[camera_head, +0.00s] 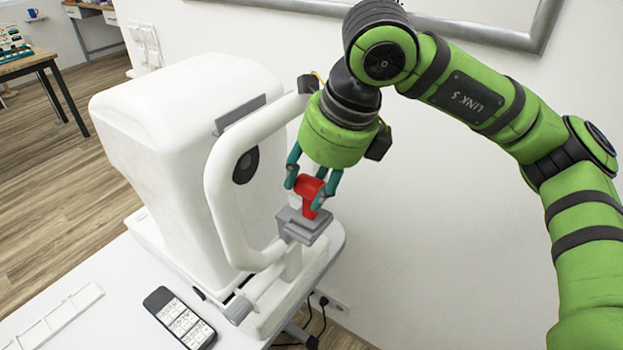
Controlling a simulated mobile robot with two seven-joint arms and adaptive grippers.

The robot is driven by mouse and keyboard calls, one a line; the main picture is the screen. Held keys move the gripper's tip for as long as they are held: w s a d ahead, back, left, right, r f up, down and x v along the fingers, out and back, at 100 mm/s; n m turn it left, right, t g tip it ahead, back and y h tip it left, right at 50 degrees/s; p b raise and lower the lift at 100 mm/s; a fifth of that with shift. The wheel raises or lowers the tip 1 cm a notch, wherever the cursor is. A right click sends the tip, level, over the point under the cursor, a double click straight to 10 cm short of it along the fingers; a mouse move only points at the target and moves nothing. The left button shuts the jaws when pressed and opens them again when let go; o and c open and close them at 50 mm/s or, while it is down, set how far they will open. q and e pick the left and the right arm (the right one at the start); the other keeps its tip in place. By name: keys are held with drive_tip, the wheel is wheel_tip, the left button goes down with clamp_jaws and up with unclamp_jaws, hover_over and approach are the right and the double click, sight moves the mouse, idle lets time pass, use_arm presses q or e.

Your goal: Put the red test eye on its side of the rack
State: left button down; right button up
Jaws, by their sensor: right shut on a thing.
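The red test eye (310,191) is between the teal fingers of my right gripper (306,190), which is shut on it. The test eye is upright, with its lower end at the grey chin rest (302,226) of the white eye-test machine (180,125). I cannot tell whether it touches the chin rest. A flat white divided holder (58,318), which may be the rack, lies on the table at the lower left, partly cut off by the picture edge. The part of it that shows looks empty. My left gripper is not in view.
The machine's white head frame (216,190) rises close to my right gripper. A dark device with white panels (180,318) lies on the white table (110,330) near the holder. The wall (450,230) is behind. Another table (28,62) stands far left.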

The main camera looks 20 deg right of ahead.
drive_tip(key=shift+r+p, duration=0.8)
drive_tip(key=shift+r, duration=1)
